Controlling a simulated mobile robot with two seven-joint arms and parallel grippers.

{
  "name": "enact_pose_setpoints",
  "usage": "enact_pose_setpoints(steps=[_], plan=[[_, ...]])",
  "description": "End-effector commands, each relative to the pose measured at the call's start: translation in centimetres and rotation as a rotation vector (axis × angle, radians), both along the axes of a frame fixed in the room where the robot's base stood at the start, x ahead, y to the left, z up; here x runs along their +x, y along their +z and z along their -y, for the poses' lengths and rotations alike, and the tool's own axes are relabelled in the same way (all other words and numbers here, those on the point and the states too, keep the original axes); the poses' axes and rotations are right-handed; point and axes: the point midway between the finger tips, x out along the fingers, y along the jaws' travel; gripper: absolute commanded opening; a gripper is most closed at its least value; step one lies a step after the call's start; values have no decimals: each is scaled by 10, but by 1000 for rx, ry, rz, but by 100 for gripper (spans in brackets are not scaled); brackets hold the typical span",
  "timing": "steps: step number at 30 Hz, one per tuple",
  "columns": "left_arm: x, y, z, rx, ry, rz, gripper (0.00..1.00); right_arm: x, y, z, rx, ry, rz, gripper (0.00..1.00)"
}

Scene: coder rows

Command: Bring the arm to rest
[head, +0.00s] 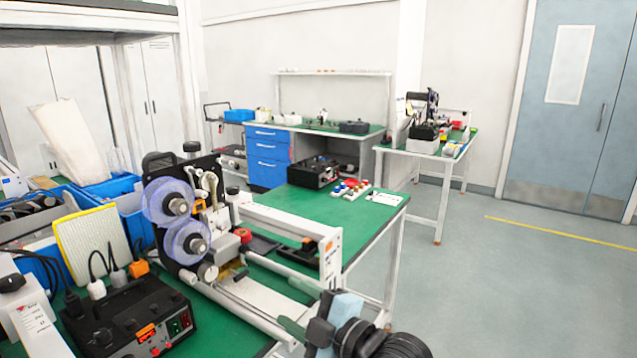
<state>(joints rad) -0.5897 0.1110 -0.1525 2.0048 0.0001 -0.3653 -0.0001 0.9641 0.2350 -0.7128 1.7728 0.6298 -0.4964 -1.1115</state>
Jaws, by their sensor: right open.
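My right gripper (297,307) is at the bottom centre of the head view, with its dark wrist and light blue part coming in from the lower right. Its two fingers point left and stand apart, with nothing seen between them. It is close to the front right edge of the green-topped bench (290,210), beside the white frame of a reel machine (190,225). Whether the fingers touch the machine or bench cannot be told. My left gripper is not in view.
A black control box (130,318) and a yellow pad (92,243) stand at the left, near blue bins (125,212). A black case (313,172) is at the bench's far end. A second table (432,148) stands behind. The floor (490,285) at the right is clear.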

Motion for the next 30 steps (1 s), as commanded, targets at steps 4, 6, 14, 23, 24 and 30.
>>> enact_pose_setpoints(steps=[4, 6, 14, 23, 24, 30], plan=[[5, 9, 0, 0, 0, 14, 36, -19, -50, 20, 108, -79, -178, 55], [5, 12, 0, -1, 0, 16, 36, -29, -73, 31, 157, -120, -258, 55], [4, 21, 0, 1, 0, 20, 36, -83, -157, 75, 317, -296, -539, 55], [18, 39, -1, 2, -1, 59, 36, -176, -244, 133, 463, -542, -826, 55], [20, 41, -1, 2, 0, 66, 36, -190, -254, 141, 480, -577, -859, 55], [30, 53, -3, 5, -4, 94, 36, -273, -296, 184, 545, -763, -1015, 55]])
